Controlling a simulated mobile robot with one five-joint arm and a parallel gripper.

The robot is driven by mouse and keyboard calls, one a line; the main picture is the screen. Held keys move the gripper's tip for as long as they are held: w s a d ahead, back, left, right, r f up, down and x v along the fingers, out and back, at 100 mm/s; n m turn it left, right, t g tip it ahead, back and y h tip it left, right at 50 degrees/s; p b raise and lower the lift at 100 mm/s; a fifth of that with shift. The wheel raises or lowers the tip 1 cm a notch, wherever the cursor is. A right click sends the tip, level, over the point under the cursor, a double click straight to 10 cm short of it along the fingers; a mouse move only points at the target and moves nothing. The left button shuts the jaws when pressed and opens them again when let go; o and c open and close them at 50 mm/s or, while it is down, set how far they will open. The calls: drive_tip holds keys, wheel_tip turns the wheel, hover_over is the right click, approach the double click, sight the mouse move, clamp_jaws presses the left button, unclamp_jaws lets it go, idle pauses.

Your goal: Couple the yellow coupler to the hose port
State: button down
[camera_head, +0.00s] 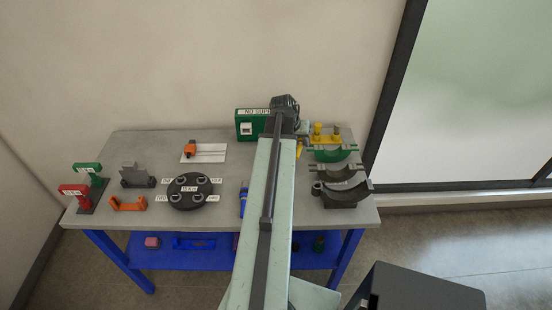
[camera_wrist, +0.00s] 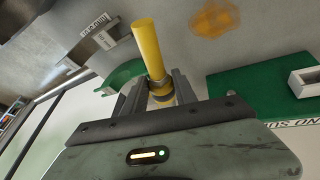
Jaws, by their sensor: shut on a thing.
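My gripper (camera_wrist: 160,92) is shut on the yellow coupler (camera_wrist: 148,48), a slim cylinder with a grey band between the fingers. The coupler points away from the gripper, and its far end is free in the wrist view. In the head view a small yellow piece (camera_head: 299,150) shows beside my arm, below the wrist; it looks like the held coupler. A green box (camera_head: 251,135) marked "NO SUP…" stands at the table's back, just left of my wrist. It bears a pale block (camera_head: 246,128), also seen in the wrist view (camera_wrist: 307,82). I cannot tell which part is the hose port.
Two yellow fittings (camera_head: 327,137) stand right of my wrist, behind the green half-ring (camera_head: 333,154) and darker half-rings (camera_head: 346,192). A round black holder (camera_head: 190,190), red stand (camera_head: 76,194) and green stand (camera_head: 90,172) are left. The grey tabletop (camera_head: 140,149) is clear at back left.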

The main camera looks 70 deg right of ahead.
drive_tip(key=w+a+f+n+g+h+b, duration=0.1)
drive_tip(key=w+a+f+n+b, duration=0.2)
drive_tip(key=w, duration=0.5)
drive_tip(key=shift+a+f+n+b, duration=0.35)
drive_tip(key=shift+a+n, duration=0.25)
drive_tip(key=shift+a, duration=0.45)
drive_tip(key=shift+w+d, duration=0.1)
drive_tip(key=shift+w+d+f, duration=0.1)
drive_tip(key=shift+w+d, duration=0.2)
drive_tip(key=shift+d, duration=0.55)
drive_tip(key=shift+w+d+r, duration=0.1)
drive_tip(key=shift+w+d, duration=0.2)
drive_tip(key=shift+d, duration=0.5)
drive_tip(key=shift+w+d+f, duration=0.1)
drive_tip(key=shift+w+d, duration=0.2)
drive_tip(key=shift+d, duration=0.55)
drive_tip(key=shift+w+d, duration=0.25)
drive_tip(key=shift+d, duration=0.4)
drive_tip(key=shift+w+d, duration=0.25)
drive_tip(key=shift+d, duration=0.4)
drive_tip(key=shift+w+d, duration=0.25)
drive_tip(key=shift+d, duration=0.4)
drive_tip(key=c, duration=0.9)
unclamp_jaws()
